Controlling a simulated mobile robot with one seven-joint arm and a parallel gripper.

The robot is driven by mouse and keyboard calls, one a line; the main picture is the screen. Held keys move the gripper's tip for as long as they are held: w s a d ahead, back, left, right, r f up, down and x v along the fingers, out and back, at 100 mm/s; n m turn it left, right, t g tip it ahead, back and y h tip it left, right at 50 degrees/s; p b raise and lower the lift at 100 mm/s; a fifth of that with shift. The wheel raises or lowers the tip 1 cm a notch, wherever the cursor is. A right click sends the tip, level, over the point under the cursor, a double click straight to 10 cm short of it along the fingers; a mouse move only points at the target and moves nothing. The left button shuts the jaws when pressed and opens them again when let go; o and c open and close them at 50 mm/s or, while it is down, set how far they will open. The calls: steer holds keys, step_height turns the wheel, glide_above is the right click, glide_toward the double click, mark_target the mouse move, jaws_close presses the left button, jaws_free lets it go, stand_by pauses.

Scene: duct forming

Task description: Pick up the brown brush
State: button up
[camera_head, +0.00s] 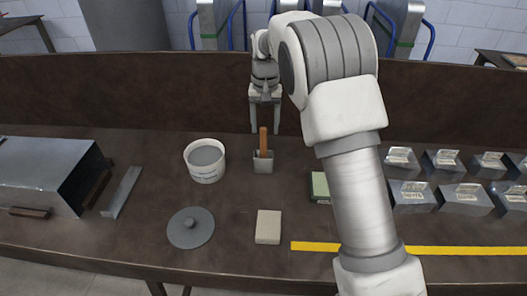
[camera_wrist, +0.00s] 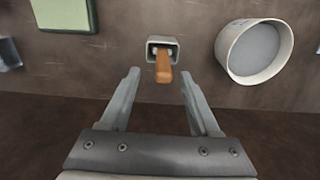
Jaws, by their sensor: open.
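The brown brush (camera_head: 263,141) stands handle-up in a small grey square holder (camera_head: 263,166) on the brown table. In the wrist view the brush handle (camera_wrist: 164,69) rises from the holder (camera_wrist: 151,49), and its lower end is hidden inside. My gripper (camera_head: 265,131) is open and empty. In the head view it points down behind and above the brush. In the wrist view the fingertips of my gripper (camera_wrist: 160,72) lie to either side of the handle, apart from it.
A white tub (camera_head: 204,172) of grey material stands left of the holder. A round grey lid (camera_head: 191,228), a beige block (camera_head: 268,227) and a green-topped block (camera_head: 320,187) lie nearby. A metal duct (camera_head: 40,172) is at left, and several metal blocks (camera_head: 411,195) are at right.

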mark_target(263, 139)
steer(key=f, duration=0.5)
steer(key=shift+s+a+f+b, duration=0.1)
steer(key=shift+a+f+b, duration=0.05)
steer(key=shift+a+b, duration=0.15)
jaws_close()
stand_by(1.1)
